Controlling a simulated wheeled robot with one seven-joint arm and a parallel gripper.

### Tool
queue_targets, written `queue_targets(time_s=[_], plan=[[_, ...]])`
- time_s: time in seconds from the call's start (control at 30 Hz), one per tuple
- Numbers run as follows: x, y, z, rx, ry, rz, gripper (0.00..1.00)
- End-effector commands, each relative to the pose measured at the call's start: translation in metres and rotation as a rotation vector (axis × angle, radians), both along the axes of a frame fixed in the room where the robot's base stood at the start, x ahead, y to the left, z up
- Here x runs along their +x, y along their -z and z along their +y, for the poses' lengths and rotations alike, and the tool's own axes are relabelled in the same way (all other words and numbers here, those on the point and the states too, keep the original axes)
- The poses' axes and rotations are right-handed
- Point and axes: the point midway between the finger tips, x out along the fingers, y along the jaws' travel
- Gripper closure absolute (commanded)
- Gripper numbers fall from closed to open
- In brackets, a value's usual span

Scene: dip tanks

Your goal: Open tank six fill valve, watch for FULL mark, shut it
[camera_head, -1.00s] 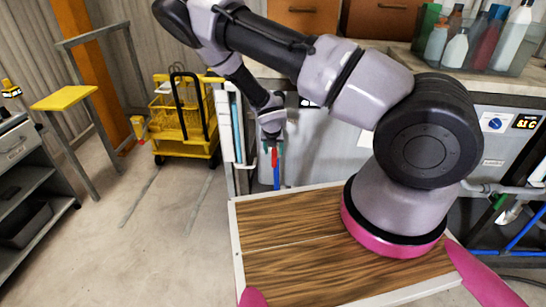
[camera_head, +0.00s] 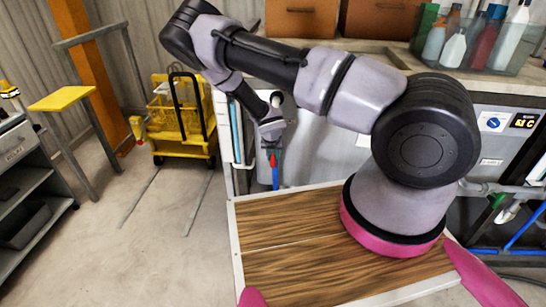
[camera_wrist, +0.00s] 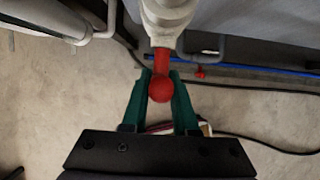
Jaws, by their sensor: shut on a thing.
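A red valve lever with a round knob (camera_wrist: 161,89) shows in the wrist view, joined to a pale grey valve body (camera_wrist: 167,18). My gripper (camera_wrist: 160,80) has its green fingers closed on either side of the lever. In the head view my gripper (camera_head: 270,138) is at the left end of the tank front, and a bit of red lever (camera_head: 273,157) shows below it, above a blue pipe (camera_head: 275,178). The tank front (camera_head: 325,150) is pale grey. I see no tank number, liquid level or FULL mark.
A small red handle (camera_wrist: 201,72) sits by a blue pipe (camera_wrist: 245,68) in the wrist view. A black cable (camera_wrist: 265,143) lies on the floor. A yellow mop cart (camera_head: 183,120) stands left of the tank, with clear floor in front. Bottles (camera_head: 455,48) stand on the counter.

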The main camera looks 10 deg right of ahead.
Motion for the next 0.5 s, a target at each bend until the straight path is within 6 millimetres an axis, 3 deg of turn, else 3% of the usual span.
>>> queue_targets(time_s=[0.27,0.5], plan=[[-0.0006,-0.0003,-0.0015,0.055,0.002,-0.018,1.00],[-0.0009,-0.0002,-0.0049,0.208,0.007,-0.067,1.00]])
